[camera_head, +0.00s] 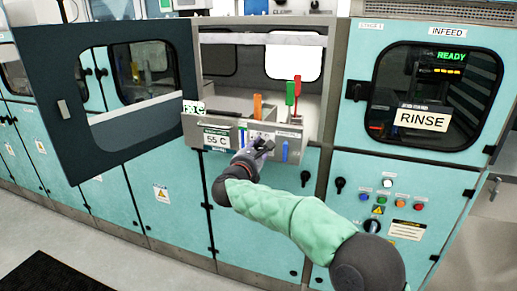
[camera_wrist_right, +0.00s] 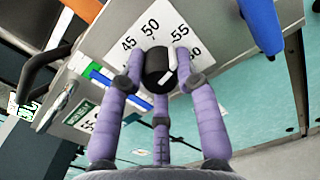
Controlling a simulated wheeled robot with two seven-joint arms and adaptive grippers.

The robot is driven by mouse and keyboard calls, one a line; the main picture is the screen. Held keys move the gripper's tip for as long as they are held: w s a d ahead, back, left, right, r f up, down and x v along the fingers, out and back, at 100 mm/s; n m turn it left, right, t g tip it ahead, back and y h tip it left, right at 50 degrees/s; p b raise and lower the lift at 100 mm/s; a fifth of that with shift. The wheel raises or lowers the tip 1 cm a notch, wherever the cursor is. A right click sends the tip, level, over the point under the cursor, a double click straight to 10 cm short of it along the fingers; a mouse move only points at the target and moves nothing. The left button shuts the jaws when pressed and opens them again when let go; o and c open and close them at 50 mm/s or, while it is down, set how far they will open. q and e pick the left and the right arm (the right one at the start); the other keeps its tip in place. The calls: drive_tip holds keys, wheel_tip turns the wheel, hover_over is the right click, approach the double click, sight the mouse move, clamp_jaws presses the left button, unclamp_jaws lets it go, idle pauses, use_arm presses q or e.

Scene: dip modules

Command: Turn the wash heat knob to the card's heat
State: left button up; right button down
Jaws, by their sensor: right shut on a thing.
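The wash heat knob (camera_wrist_right: 158,68) is black with white marks, on a white dial plate (camera_wrist_right: 122,22) printed 45, 50 and 55; another number is partly covered. Its white mark seems to lie on the side between 50 and 55, but I cannot tell its exact setting. My right gripper (camera_wrist_right: 160,76) has its purple fingers closed around the knob. In the head view the right gripper (camera_head: 262,150) is at the front panel of the wash unit. The card (camera_head: 216,138) reads 55 C, left of the gripper. My left gripper is not in view.
A large dark-framed door (camera_head: 62,110) stands open at left. Orange (camera_head: 257,106), green (camera_head: 290,92) and red handles rise behind the panel. A blue bar (camera_wrist_right: 262,25) is close to the gripper's right. The RINSE unit (camera_head: 422,118) is at right.

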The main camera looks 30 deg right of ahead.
drive_tip(key=shift+a+f, duration=0.1)
drive_tip(key=shift+f, duration=0.5)
drive_tip(key=c, duration=0.9)
unclamp_jaws()
drive_tip(key=shift+r, duration=0.3)
drive_tip(key=v, duration=1.2)
